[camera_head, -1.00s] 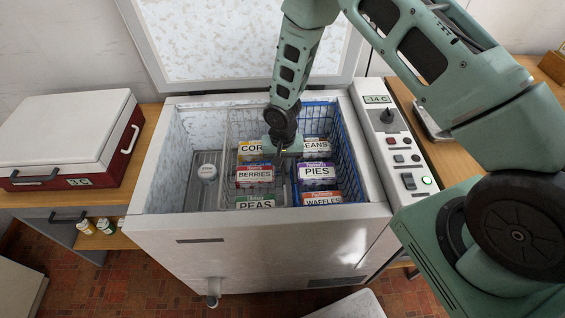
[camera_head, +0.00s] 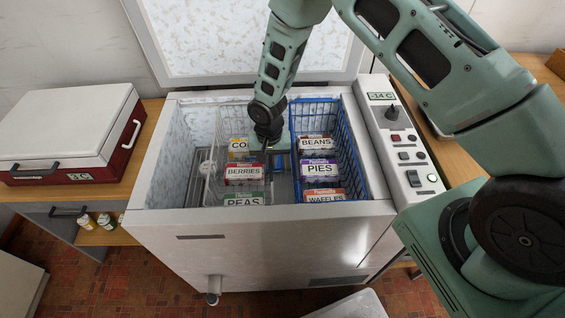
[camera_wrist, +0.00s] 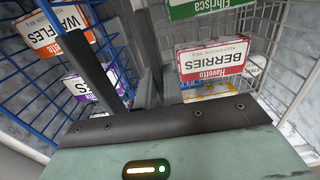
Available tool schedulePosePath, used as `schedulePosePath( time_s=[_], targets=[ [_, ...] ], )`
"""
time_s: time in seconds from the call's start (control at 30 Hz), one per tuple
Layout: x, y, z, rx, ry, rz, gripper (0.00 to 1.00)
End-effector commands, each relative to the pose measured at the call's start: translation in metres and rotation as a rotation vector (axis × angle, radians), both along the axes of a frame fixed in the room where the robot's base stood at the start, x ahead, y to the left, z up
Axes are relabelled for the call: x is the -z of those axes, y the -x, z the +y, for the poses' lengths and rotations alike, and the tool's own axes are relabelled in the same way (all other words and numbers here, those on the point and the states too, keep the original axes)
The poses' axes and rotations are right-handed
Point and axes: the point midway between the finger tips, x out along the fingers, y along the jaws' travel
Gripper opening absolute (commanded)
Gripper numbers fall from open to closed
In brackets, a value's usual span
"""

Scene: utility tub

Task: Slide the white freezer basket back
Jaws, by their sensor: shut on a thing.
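The white wire freezer basket (camera_head: 212,165) hangs in the open chest freezer, left of the blue basket. It holds boxes labelled BERRIES (camera_head: 244,173), PEAS (camera_head: 243,199) and one partly hidden, starting with CO (camera_head: 238,146). My gripper (camera_head: 266,150) reaches down at the basket's right side and is shut on it; the exact grip is hard to see. In the wrist view the white basket's wires (camera_wrist: 270,38) show at the right, beside my gripper (camera_wrist: 152,85).
The blue wire basket (camera_head: 347,150) stands to the right with BEANS, PIES and WAFFLES boxes. A strip of freezer floor shows between the baskets. The control panel (camera_head: 405,150) flanks the right rim; the raised lid (camera_head: 245,40) is behind. A red-and-white cooler (camera_head: 70,130) sits left.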

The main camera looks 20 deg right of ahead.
Motion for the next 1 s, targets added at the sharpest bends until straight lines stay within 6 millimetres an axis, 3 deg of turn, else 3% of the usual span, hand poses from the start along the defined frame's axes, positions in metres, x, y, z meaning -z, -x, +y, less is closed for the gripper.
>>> schedulePosePath(
  time_s=[0.2, 0.5, 0.7, 1.0],
  targets=[
    [0.004, -0.017, 0.055, -0.005, -0.006, -0.006, 0.0],
    [0.003, -0.036, 0.113, -0.004, -0.005, -0.004, 0.0],
    [0.001, -0.043, 0.134, -0.002, -0.003, -0.002, 0.0],
    [-0.001, -0.046, 0.144, -0.002, -0.004, -0.002, 0.0]
  ],
)
